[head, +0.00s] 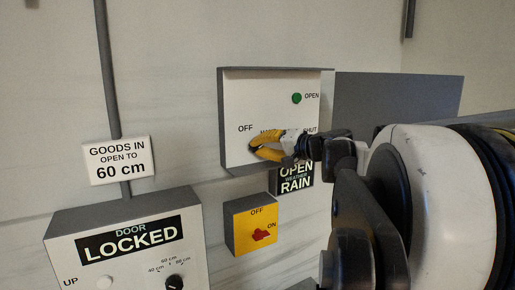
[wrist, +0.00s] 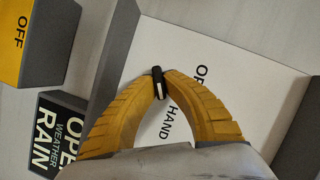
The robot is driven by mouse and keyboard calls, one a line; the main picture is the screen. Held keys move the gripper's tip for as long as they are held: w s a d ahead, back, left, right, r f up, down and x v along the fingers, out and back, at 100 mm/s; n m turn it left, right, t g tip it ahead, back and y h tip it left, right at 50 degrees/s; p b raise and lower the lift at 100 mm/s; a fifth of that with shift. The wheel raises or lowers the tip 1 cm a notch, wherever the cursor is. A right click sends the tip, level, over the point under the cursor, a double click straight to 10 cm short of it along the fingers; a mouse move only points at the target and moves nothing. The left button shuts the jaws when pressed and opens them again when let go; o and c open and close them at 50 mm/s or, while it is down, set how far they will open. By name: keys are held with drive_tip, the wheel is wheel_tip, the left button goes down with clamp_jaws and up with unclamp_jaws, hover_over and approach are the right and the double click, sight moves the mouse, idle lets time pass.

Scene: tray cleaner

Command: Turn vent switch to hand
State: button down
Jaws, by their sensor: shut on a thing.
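The vent switch is a small black knob (wrist: 156,75) with a white line, on a white panel (head: 240,95). My gripper (head: 256,146) has yellow fingers and reaches the panel from the right. In the wrist view its fingertips close on both sides of the knob. The white line shows on the knob's lower part, on the side toward the word HAND (wrist: 168,122). Part of OFF also shows beside the fingers. In the head view the fingers hide the knob and cover part of the HAND label; OFF and SHUT are readable.
Below are a black OPEN WEATHER RAIN sign (wrist: 55,130) and a yellow box (head: 241,235) with a red switch. A DOOR LOCKED panel (head: 70,250) is at lower left.

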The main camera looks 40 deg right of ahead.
drive_tip(key=c, duration=1.5)
unclamp_jaws()
drive_tip(key=shift+w, duration=0.1)
drive_tip(key=v, duration=1.2)
